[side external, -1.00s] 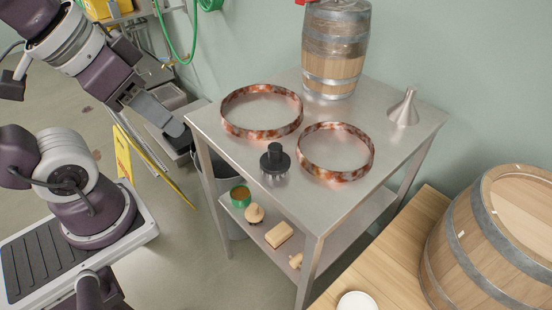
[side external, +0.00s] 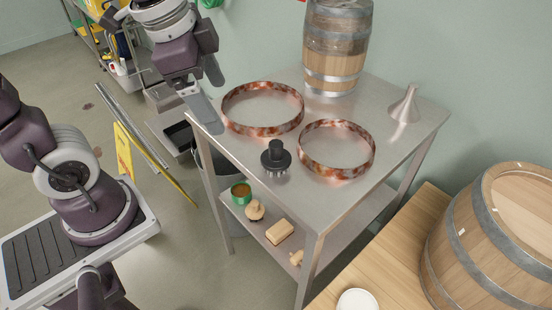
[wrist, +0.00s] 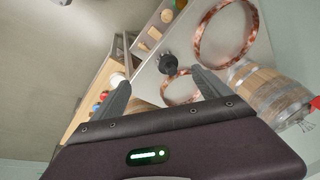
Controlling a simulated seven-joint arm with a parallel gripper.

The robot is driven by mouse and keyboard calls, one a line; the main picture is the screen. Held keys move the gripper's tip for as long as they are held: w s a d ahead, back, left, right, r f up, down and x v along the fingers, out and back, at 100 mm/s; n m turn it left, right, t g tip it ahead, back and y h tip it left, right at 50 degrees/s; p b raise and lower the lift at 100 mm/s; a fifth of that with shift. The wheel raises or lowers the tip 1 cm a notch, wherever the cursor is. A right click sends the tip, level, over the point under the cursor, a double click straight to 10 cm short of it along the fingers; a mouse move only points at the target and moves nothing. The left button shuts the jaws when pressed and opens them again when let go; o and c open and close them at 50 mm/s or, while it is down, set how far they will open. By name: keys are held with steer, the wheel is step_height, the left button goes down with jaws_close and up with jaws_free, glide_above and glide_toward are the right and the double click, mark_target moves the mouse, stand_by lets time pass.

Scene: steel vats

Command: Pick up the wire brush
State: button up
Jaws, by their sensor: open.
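A black thing with a knob-like handle and pale wire bristles underneath, which looks like the wire brush (side external: 275,157), stands upright on the steel table (side external: 245,160), near its front edge. It also shows in the wrist view (wrist: 168,63), beyond and between the fingers. My gripper (side external: 210,93) is open and empty, near the table's left corner and apart from the brush. In the wrist view my gripper (wrist: 163,90) has its two dark fingers spread wide.
Two rusty hoops lie by the brush: a left one (side external: 230,122) and a right one (side external: 303,152). A small barrel (side external: 337,50) and a funnel (side external: 406,105) stand behind. The lower shelf holds a green tin (side external: 241,194) and a block (side external: 280,231). A large barrel (side external: 495,240) stands right.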

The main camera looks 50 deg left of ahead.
mark_target(276, 156)
steer(key=w+f+m+g, duration=0.1)
steer(key=w+f+m, duration=0.3)
steer(key=w+f+m+g, duration=0.1)
steer(key=w+f+m, duration=0.3)
steer(key=f, duration=0.1)
steer(key=w+d+f+m+g, duration=0.1)
steer(key=w+f+m, duration=0.3)
steer(key=shift+w+f, duration=0.15)
steer(key=shift+f, duration=0.15)
steer(key=shift+m, duration=0.3)
step_height(276, 156, down, 7)
steer(key=shift+d+f, duration=0.1)
steer(key=shift+d, duration=0.05)
steer(key=c, duration=1.6)
steer(key=shift+o, duration=0.2)
step_height(276, 156, up, 10)
steer(key=shift+r, duration=0.1)
